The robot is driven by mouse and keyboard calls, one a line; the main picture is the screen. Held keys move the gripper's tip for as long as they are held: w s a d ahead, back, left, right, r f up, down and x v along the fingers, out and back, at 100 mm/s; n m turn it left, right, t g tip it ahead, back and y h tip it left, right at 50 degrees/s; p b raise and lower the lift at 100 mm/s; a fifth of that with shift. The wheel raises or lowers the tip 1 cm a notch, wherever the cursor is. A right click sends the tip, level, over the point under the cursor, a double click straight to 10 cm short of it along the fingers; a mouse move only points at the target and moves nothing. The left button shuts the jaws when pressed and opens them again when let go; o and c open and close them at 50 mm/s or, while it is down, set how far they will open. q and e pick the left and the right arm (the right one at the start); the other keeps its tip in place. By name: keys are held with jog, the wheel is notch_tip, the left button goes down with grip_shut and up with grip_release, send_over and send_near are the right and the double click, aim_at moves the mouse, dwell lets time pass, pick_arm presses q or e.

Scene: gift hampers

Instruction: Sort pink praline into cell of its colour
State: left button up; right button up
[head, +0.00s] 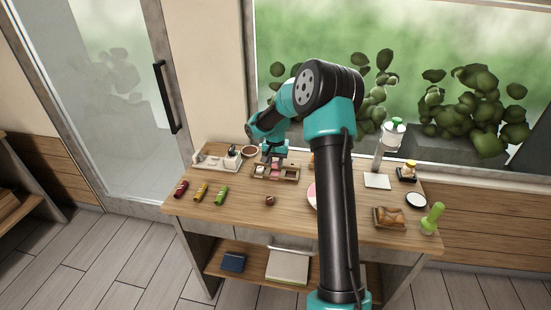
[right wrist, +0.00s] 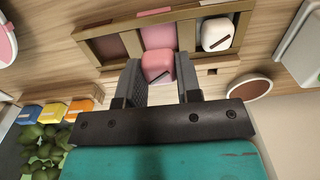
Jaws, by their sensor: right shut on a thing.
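My right gripper (right wrist: 160,80) is shut on a pink praline (right wrist: 157,66) with a dark stripe, held between its two fingers. It also shows in the head view (head: 275,158), just over the wooden sorting tray (right wrist: 111,63). The tray has three cells: a brownish one, a pink one (right wrist: 159,36) in the middle, and a pale one with a white praline (right wrist: 216,33). The held praline overlaps the pink cell and the tray's near wall in the wrist view; I cannot tell its height. My left gripper is not in view.
A brown praline (head: 270,201) lies on the table in front of the tray. A round bowl (head: 249,152) stands beside the tray. My right arm hides part of the table.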

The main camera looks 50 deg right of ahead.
jog(key=shift+f, duration=1.55)
dwell(3.5)
jog(key=shift+r, duration=0.1)
dwell(0.5)
jog(key=o, duration=0.8)
jog(key=shift+c, duration=0.2)
jog(key=shift+r, duration=0.1)
notch_tip(320, 180, up, 17)
jog(key=shift+r, duration=0.1)
dwell(0.5)
